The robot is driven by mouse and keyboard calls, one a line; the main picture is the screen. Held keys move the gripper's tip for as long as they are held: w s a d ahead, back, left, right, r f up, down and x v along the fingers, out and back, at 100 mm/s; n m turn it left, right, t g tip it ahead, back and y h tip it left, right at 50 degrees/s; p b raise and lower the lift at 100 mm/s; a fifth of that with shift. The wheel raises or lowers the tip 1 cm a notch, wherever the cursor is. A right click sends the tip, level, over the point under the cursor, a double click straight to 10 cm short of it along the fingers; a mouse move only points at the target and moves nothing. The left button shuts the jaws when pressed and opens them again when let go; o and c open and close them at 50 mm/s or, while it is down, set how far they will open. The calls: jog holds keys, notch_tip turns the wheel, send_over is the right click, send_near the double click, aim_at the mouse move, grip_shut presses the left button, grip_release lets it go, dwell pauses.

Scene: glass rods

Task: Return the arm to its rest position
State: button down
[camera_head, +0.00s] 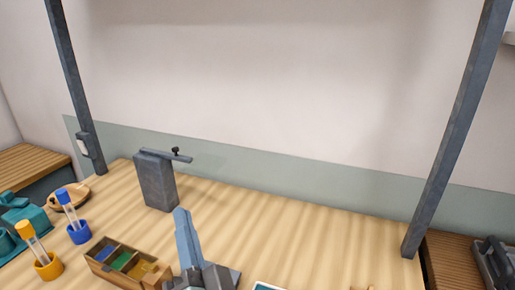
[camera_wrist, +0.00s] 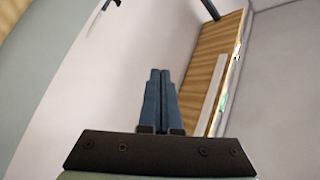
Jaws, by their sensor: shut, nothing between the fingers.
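My gripper (camera_head: 182,215) shows at the bottom centre of the head view, its blue-grey fingers pointing up, over the wooden table (camera_head: 290,240). In the wrist view the two fingers (camera_wrist: 160,76) lie side by side, closed against each other with nothing between them. The wrist view looks across a tilted scene of pale wall and a wooden surface (camera_wrist: 208,60), apart from the fingertips. Most of my arm is outside the head view.
A grey block stand with a bar (camera_head: 156,182) stands behind my gripper. To the left are a wooden box with coloured compartments (camera_head: 103,268), a blue holder (camera_head: 79,233) and a yellow holder (camera_head: 48,267) with tubes. Grey posts (camera_head: 447,150) rise at both sides. The table's right part is mostly clear.

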jog(key=s+d+r+n+t+h+p, duration=0.2)
jog(key=d+r, duration=0.1)
jog(key=r, duration=0.9)
jog(key=s+d+r+n+t+h+p, duration=0.2)
jog(key=s+d+r+t+h, duration=0.1)
jog(key=r, duration=1)
jog(key=s+d+r+n+t+h+p, duration=0.1)
jog(key=s+d+r+n+t+h, duration=0.1)
jog(key=r, duration=1.1)
jog(key=s+d+t+h, duration=0.1)
jog(key=d, duration=0.1)
jog(key=shift+s+d+p, duration=0.25)
jog(key=shift+d+p, duration=0.15)
